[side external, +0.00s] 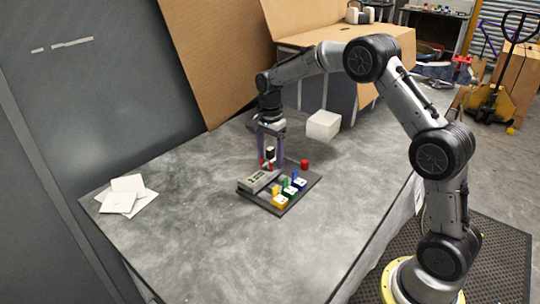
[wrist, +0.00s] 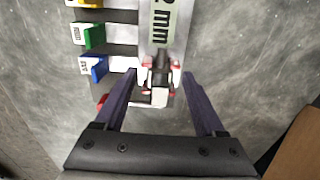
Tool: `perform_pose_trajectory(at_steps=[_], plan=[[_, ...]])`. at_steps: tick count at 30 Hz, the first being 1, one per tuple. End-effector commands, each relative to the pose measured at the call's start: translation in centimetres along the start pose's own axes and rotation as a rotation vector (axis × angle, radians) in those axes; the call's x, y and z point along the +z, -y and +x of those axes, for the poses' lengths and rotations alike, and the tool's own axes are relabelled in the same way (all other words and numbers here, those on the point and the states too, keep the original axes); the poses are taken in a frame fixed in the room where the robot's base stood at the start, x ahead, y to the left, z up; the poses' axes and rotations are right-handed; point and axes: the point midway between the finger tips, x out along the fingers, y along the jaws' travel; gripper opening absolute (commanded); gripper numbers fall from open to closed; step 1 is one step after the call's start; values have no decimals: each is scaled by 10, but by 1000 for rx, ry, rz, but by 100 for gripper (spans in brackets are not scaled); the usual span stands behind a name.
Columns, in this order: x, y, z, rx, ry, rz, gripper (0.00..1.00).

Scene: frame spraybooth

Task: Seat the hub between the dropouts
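My gripper (side external: 270,160) is low over the far edge of a dark grey board (side external: 250,196). In the wrist view its two purple fingers (wrist: 172,82) stand wide apart, with gaps to the part between them. That part is a small black piece (wrist: 160,72) with white and red bits, at the end of a grey block (wrist: 158,25) marked "2 mm". The black piece also shows between the fingers in the side view (side external: 270,152). I cannot tell for sure which part is the hub or which are the dropouts.
Yellow (side external: 279,201), green (side external: 290,191) and blue (side external: 299,183) labelled blocks sit on the board. A red cylinder (side external: 305,164) stands by its far corner. A white box (side external: 323,126) is behind, and white cards (side external: 125,195) lie left. The front tabletop (side external: 220,255) is clear.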

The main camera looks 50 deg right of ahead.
Motion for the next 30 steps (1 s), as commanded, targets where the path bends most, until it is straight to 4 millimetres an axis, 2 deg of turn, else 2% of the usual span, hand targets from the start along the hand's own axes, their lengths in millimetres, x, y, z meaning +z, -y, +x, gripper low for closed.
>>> perform_pose_trajectory(at_steps=[6,11,24,30], plan=[[0,0,0,2,0,0,72],[0,1,-15,-2,0,0,72],[0,1,-105,-3,-1,0,72],[0,1,-130,-1,0,0,72]])
